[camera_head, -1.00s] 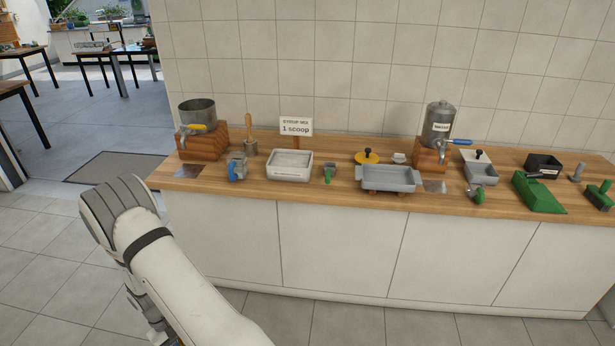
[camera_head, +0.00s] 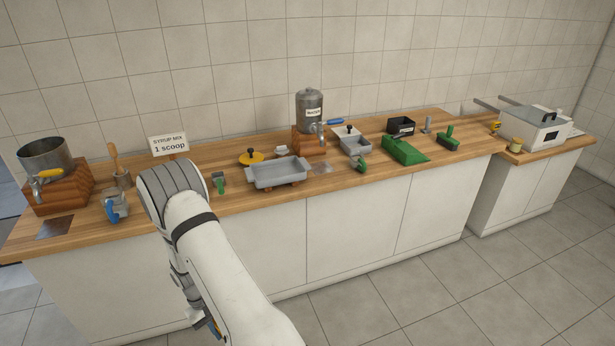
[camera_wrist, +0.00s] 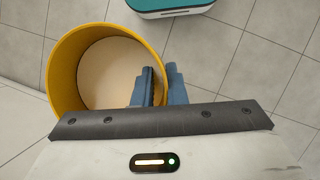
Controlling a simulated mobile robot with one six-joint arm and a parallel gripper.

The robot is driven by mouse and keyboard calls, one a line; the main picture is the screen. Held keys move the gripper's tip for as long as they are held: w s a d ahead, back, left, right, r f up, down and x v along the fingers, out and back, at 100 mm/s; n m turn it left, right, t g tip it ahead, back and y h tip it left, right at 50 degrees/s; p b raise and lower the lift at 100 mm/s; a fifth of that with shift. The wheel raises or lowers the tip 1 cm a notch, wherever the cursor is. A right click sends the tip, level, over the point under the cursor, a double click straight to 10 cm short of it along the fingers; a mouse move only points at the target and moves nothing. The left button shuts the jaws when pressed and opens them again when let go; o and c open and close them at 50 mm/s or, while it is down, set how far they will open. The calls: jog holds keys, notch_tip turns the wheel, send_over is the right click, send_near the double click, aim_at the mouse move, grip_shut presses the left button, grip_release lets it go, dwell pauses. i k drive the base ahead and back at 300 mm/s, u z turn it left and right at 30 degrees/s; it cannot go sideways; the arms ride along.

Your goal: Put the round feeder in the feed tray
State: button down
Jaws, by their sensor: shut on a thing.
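The round feeder (camera_wrist: 62,75) is a yellow, round, open-topped cup with a pale bottom, seen from above in the wrist view. My gripper (camera_wrist: 161,84) is shut on its wall, one blue finger inside the rim and one outside. Tiled floor shows beneath it. A grey shallow tray (camera_head: 278,173) with end handles stands empty at the counter's front edge, right of my arm. I see no label on it, so I cannot tell if it is the feed tray.
The wooden counter (camera_head: 235,195) holds a steel pot (camera_head: 45,158), a sign (camera_head: 169,145), a yellow lid (camera_head: 252,158), a tapped canister (camera_head: 309,110) and green tools (camera_head: 404,150). A white box (camera_head: 535,127) stands on the right counter.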

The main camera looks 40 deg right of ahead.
aim_at(278, 174)
jog(key=u, duration=1.1)
jog(key=i, duration=0.15)
jog(key=z, duration=1.85)
jog(key=k, duration=0.15)
jog(key=z, duration=0.75)
